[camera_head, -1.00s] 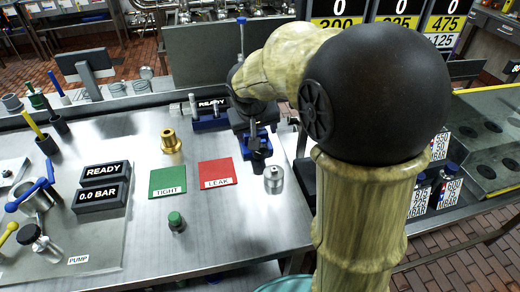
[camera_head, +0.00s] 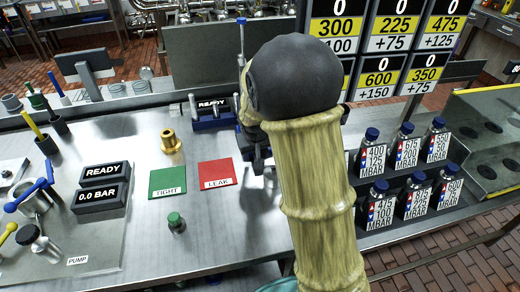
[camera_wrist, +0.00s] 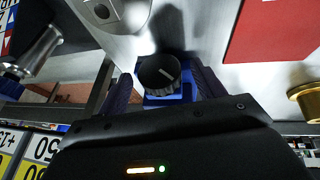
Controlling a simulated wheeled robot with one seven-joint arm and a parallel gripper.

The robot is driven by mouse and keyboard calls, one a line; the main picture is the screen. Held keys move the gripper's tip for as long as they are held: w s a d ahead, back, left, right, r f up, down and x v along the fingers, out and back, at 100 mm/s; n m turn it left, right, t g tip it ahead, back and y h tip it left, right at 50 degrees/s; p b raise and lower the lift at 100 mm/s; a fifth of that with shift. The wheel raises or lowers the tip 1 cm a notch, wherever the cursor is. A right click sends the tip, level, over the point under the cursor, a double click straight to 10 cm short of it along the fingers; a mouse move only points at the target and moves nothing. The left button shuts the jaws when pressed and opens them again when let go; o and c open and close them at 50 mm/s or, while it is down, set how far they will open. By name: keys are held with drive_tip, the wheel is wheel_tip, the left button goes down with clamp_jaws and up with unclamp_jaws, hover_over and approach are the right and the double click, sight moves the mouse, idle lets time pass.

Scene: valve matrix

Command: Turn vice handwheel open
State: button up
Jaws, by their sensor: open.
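My gripper (camera_wrist: 156,76) is open, with one dark finger on each side of the knob. I see gaps beside the knob, and contact cannot be told. In the head view, the blue vice (camera_head: 212,122) with metal posts stands near the back of the bench, left of my arm. The handwheel and most of my gripper are hidden behind my arm there.
A red LEAK card (camera_head: 216,174), a green TIGHT card (camera_head: 168,182) and a brass fitting (camera_head: 171,142) lie left of my arm. A green-topped part (camera_head: 176,222) is nearer. Several labelled bottles (camera_head: 407,150) stand to the right. The bench's front middle is clear.

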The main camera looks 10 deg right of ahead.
drive_tip(key=c, duration=1)
drive_tip(key=shift+a+f+h+b, duration=0.15)
drive_tip(key=shift+h+b, duration=0.15)
drive_tip(key=shift+b, duration=0.45)
drive_tip(key=shift+a+f+h+b, duration=0.15)
drive_tip(key=shift+h+b, duration=0.45)
drive_tip(key=shift+b, duration=0.4)
drive_tip(key=h+b, duration=0.1)
drive_tip(key=n+h+b, duration=0.1)
drive_tip(key=h+b, duration=0.2)
drive_tip(key=b, duration=0.1)
drive_tip(key=shift+a+f, duration=0.25)
drive_tip(key=shift+a, duration=0.1)
drive_tip(key=n+h+b, duration=0.1)
drive_tip(key=h+b, duration=0.1)
drive_tip(key=t+h+b, duration=0.1)
drive_tip(key=h, duration=0.2)
drive_tip(key=shift+a+f+n+h+b, duration=0.1)
drive_tip(key=shift+a+n+h+b, duration=0.05)
drive_tip(key=shift+n+h+b, duration=0.2)
